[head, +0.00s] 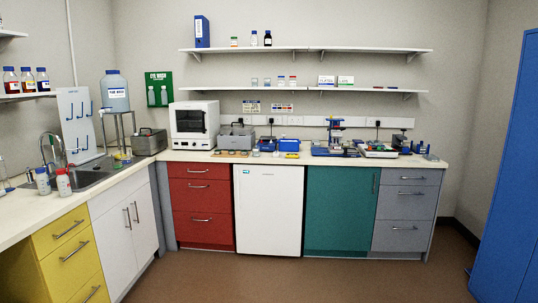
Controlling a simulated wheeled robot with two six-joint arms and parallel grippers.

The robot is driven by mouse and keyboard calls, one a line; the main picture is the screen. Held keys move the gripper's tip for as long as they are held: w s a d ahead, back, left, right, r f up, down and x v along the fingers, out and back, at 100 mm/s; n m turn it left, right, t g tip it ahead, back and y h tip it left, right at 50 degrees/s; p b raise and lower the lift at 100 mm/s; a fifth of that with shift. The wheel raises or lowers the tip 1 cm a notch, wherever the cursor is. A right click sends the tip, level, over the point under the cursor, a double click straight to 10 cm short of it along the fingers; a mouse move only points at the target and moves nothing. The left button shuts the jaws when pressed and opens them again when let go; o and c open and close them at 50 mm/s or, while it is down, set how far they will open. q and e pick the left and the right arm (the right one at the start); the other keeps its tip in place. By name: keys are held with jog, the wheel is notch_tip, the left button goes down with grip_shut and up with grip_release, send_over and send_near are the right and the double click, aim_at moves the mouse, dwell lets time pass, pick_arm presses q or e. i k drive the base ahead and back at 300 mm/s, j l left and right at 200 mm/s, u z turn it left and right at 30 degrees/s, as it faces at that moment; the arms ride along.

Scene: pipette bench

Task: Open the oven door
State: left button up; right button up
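A small white oven (194,125) stands on the back counter, left of the middle in the head view. Its door (190,119) has a dark window and looks shut. A control strip with small knobs runs below the window. The front of the oven faces the room. Neither of my grippers shows in this view.
Grey baths stand on either side of the oven, one at its left (149,142) and one at its right (236,138). Red drawers (203,205) are below it. The brown floor (280,280) in front is clear. A blue cabinet (508,170) stands at the right.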

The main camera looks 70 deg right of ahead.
aim_at(173, 106)
jog(key=i+l+z, duration=0.15)
jog(key=l+z, duration=0.15)
jog(key=z, duration=0.15)
jog(key=i+l+z, duration=0.15)
jog(key=l+z, duration=0.25)
jog(key=i+l+z, duration=0.1)
jog(key=z, duration=0.35)
jog(key=i+l+z, duration=0.1)
jog(key=i+z, duration=0.35)
jog(key=k, duration=0.1)
